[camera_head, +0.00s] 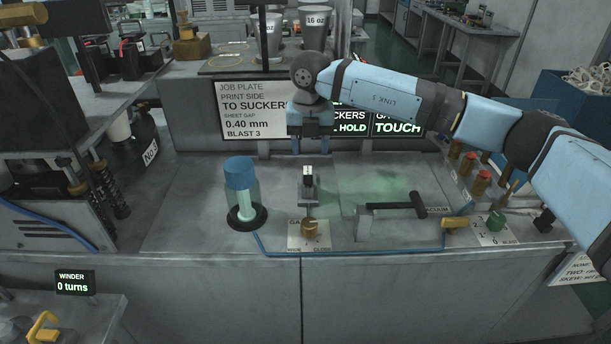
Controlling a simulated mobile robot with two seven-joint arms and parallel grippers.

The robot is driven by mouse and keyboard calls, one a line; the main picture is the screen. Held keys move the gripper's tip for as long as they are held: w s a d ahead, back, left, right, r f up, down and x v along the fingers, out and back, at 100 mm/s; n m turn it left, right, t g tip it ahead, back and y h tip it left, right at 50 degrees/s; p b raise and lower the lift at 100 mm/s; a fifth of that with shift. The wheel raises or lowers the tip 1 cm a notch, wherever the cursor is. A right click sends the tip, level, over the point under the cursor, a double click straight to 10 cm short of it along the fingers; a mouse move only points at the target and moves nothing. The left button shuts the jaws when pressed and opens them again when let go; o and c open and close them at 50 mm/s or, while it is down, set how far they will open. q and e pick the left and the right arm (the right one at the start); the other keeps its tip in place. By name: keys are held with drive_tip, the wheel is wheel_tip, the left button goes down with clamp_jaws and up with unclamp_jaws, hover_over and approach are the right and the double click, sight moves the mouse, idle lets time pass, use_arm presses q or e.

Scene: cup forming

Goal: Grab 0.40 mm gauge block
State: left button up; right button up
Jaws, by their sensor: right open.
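My right gripper (311,150) points down at the middle of the bench, its two fingers apart with nothing seen between them. It hangs above and a little behind a small metal stand (308,193) that carries a small black-and-white piece (308,178). This piece may be the gauge block, but no 0.40 mm marking is legible on it. The job plate (252,108) behind the gripper reads sheet gap 0.40 mm. My left gripper is not in view.
A blue-capped cylinder (239,175) stands left of the stand. A brass knob (310,228) sits in front on a label plate. A black hammer-shaped handle (418,204) lies to the right, near several red-topped knobs (480,181). The bench (185,215) is clear at left.

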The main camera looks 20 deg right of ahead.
sight(308, 170)
drive_tip(key=f, duration=0.8)
drive_tip(key=shift+w+a+p, duration=0.15)
drive_tip(key=shift+a+p, duration=0.05)
drive_tip(key=shift+p, duration=0.15)
drive_tip(key=shift+r, duration=0.1)
clamp_jaws()
